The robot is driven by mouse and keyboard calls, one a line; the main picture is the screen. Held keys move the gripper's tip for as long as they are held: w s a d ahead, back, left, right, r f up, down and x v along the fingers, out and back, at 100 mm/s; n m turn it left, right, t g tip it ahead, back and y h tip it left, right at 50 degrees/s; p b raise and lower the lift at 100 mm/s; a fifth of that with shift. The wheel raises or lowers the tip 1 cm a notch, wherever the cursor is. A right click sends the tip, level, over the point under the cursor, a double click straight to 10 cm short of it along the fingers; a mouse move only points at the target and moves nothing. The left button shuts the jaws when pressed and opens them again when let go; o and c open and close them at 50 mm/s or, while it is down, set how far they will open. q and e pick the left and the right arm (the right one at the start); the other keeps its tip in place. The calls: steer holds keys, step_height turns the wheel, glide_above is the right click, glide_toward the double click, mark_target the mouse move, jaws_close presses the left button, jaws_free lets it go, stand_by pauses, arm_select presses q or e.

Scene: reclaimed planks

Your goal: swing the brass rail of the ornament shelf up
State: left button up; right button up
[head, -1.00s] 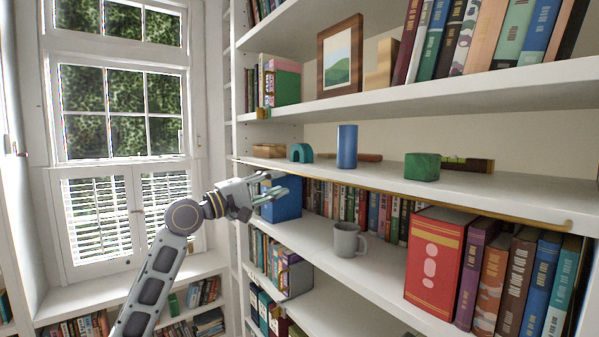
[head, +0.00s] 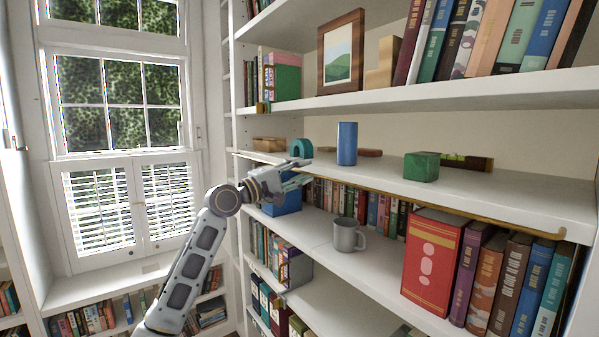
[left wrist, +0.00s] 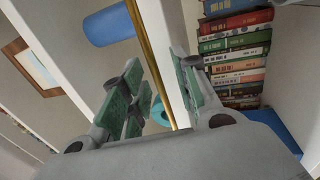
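The brass rail (head: 490,218) runs along the front edge of the ornament shelf (head: 500,192), with a bent end at the right. My left gripper (head: 302,173) is at the shelf's front edge, toward the rail's far left part. In the left wrist view the rail (left wrist: 152,55) passes between the two spread green-padded fingers (left wrist: 158,75). I see no clear contact of either finger with it. The gripper hides part of the rail in the head view. My right gripper is not in view.
On the ornament shelf stand a blue cylinder (head: 347,143), a teal arch (head: 300,147), a green block (head: 421,166) and a wooden block (head: 268,144). Below are a blue box (head: 285,203), a grey mug (head: 347,236) and a red book (head: 432,260). A window is at left.

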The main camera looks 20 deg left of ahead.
mark_target(311, 166)
arm_select(q)
jaws_close()
steer(key=shift+r+g+y, duration=0.35)
steer(key=shift+g+y, duration=0.05)
steer(key=shift+g, duration=0.1)
stand_by(0.8)
steer(key=shift+r+g+y, duration=0.3)
steer(key=shift+g, duration=0.1)
steer(key=shift+w+d+r+g+y, duration=0.1)
steer(key=shift+r+g+y, duration=0.15)
steer(key=shift+g+y, duration=0.3)
steer(key=shift+w+r+g+y, duration=0.1)
steer(key=shift+r+g+y, duration=0.2)
steer(key=shift+g, duration=0.35)
steer(key=shift+w+d+r+g+y, duration=0.1)
steer(key=shift+r+g+y, duration=0.1)
steer(key=shift+g+y, duration=0.4)
steer(key=shift+w+d+r+g+y, duration=0.15)
steer(key=shift+g+y, duration=0.3)
steer(key=shift+g, duration=0.25)
steer(key=shift+w+d+r+g+y, duration=0.1)
steer(key=shift+w+r+g+y, duration=0.05)
steer(key=shift+g+y, duration=0.5)
steer(key=shift+g, duration=0.35)
jaws_free()
steer(key=shift+w+d, duration=0.1)
